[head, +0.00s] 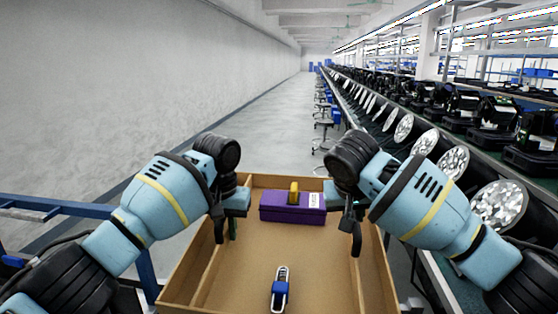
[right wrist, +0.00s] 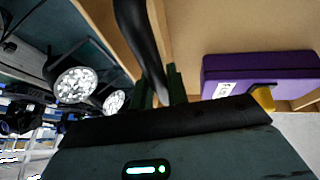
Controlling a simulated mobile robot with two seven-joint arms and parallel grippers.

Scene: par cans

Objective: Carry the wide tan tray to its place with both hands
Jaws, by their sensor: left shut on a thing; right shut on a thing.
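The wide tan tray (head: 235,265) lies in front of me in the head view, with low walls and an open top. Its inside and one wall (right wrist: 220,25) also show in the right wrist view. My left gripper (head: 226,230) is shut on the tray's left wall. My right gripper (head: 351,236) is shut on the right wall; its dark finger (right wrist: 145,45) crosses the wall in the right wrist view. The arms hide parts of both walls. The tray looks about level.
A purple box (head: 290,208) with a yellow handle lies at the tray's far end. A blue and silver item (head: 281,290) lies nearer me in it. A bench with round lamps (head: 498,205) runs along the right. A blue frame (head: 60,208) stands left. The aisle ahead (head: 285,125) looks clear.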

